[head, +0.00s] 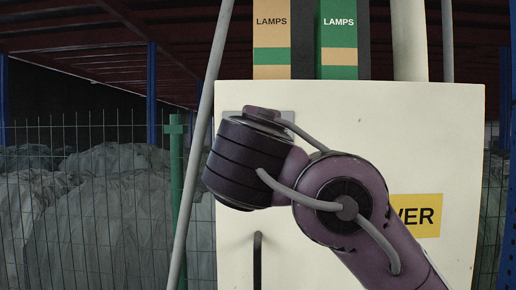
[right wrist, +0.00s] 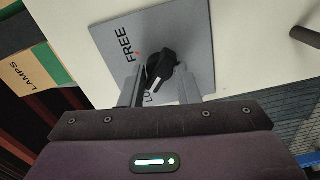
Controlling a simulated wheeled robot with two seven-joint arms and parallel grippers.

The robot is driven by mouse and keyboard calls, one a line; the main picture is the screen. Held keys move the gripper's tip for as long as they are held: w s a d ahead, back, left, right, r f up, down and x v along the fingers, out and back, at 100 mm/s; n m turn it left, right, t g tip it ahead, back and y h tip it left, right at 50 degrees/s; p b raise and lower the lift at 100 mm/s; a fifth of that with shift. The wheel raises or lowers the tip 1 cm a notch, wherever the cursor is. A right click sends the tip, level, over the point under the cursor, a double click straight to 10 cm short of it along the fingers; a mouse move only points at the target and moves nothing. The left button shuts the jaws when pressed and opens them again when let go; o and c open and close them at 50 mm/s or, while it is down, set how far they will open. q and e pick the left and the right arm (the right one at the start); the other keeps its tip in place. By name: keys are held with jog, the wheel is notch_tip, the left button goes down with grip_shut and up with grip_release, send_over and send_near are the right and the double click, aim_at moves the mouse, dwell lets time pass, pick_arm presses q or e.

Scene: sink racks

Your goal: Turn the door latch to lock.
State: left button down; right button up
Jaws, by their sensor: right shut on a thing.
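The door latch (right wrist: 165,68) is a black knob on a grey plate (right wrist: 192,38) in the right wrist view. The plate reads FREE, with a small red mark beside it, and a partly covered word starting "LO". My right gripper (right wrist: 158,84) has a finger on each side of the knob and is shut on it. The knob lies slanted, its lower end towards the "LO" lettering. In the head view my right arm covers the knob and gripper; only an edge of the plate (head: 287,117) shows on the cream door (head: 350,110). My left gripper is out of view.
A dark bar handle (head: 257,262) stands out from the door below the latch. A yellow sign ending "VER" (head: 416,216) is partly behind my arm. Two LAMPS boxes (head: 271,45) (head: 338,40) stand above the door. A grey pole (head: 200,140) runs close on the left.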

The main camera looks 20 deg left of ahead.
jog(key=o, duration=1)
jog(key=shift+a, duration=0.1)
jog(key=shift+s, duration=0.15)
jog(key=b+v, duration=0.3)
jog(key=v, duration=0.4)
jog(key=shift+s+r, duration=0.1)
jog(key=shift+s, duration=0.25)
jog(key=shift+w, duration=0.1)
